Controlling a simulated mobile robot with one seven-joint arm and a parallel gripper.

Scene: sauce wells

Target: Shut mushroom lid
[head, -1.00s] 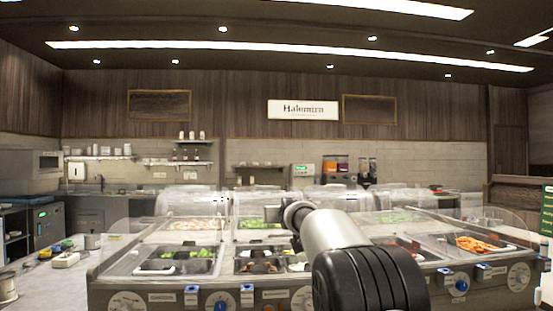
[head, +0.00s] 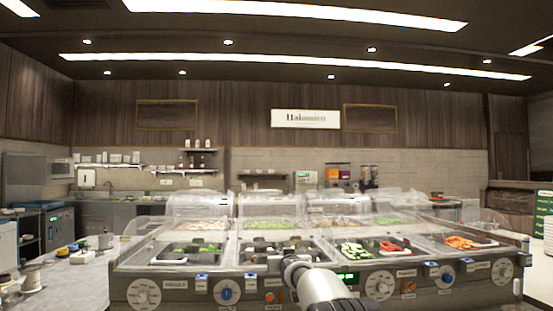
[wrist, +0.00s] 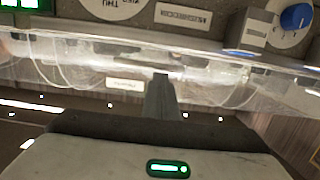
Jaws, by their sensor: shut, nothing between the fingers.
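The counter's second front well from the left (head: 262,247) holds dark and pale pieces, and my arm partly covers its front. In the wrist view, the mushroom label (wrist: 183,17) appears upside down on the grey front panel. A clear panel with a bright edge (wrist: 230,58) crosses the wrist view below that label. I cannot tell whether it is the mushroom lid or how far that lid is open. My gripper (wrist: 162,78) is shut and empty, its fingertips in front of the clear panel; contact is unclear. In the head view, the fingers cannot be made out.
Neighbouring wells hold greens (head: 192,248), cucumber slices (head: 354,250) and orange pieces (head: 465,242). Raised clear covers (head: 200,206) stand along the back. Small items lie on the left worktop (head: 60,282).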

